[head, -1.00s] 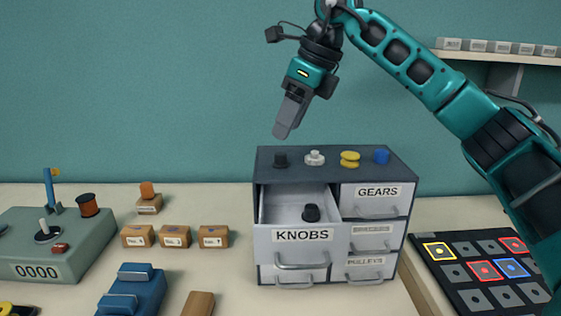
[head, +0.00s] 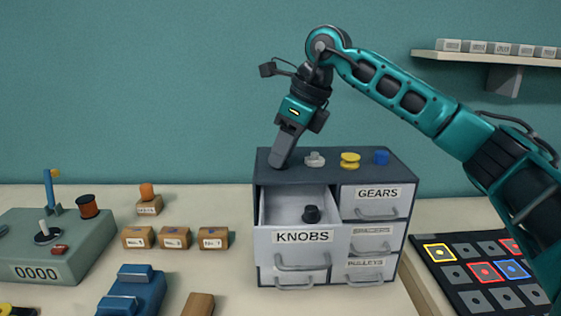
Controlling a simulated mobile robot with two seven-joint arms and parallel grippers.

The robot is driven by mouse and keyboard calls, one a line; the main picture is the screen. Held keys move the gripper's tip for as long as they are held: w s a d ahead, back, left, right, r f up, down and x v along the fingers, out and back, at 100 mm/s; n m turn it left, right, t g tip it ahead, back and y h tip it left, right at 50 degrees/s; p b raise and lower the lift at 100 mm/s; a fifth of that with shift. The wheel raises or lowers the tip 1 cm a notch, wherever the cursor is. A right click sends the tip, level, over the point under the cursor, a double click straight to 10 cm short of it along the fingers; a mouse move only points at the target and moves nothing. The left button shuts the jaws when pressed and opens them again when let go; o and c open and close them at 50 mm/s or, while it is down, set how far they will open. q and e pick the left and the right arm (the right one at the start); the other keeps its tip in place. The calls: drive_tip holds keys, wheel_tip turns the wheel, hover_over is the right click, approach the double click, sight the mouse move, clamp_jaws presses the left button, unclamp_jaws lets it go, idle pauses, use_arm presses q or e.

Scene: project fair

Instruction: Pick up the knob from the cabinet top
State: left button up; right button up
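The cabinet (head: 375,177) stands in the middle of the table with its KNOBS drawer (head: 290,237) pulled open. One black knob (head: 311,214) lies in that drawer. My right gripper (head: 279,163) points down at the left end of the cabinet top, with its fingertips at the spot where a dark knob stood. The fingers hide that knob now. I see the fingers nearly side-on, so whether they are open or closed around it does not show. My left gripper is not in view.
On the cabinet top, a pale gear-like part (head: 314,159), a yellow spool (head: 350,160) and a blue part (head: 381,157) stand close to the right of my gripper. Small labelled boxes (head: 174,237) and a blue block (head: 133,290) are at the left. A shelf (head: 490,58) is at upper right.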

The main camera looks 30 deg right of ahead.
clamp_jaws()
drive_tip(key=shift+r, duration=0.15)
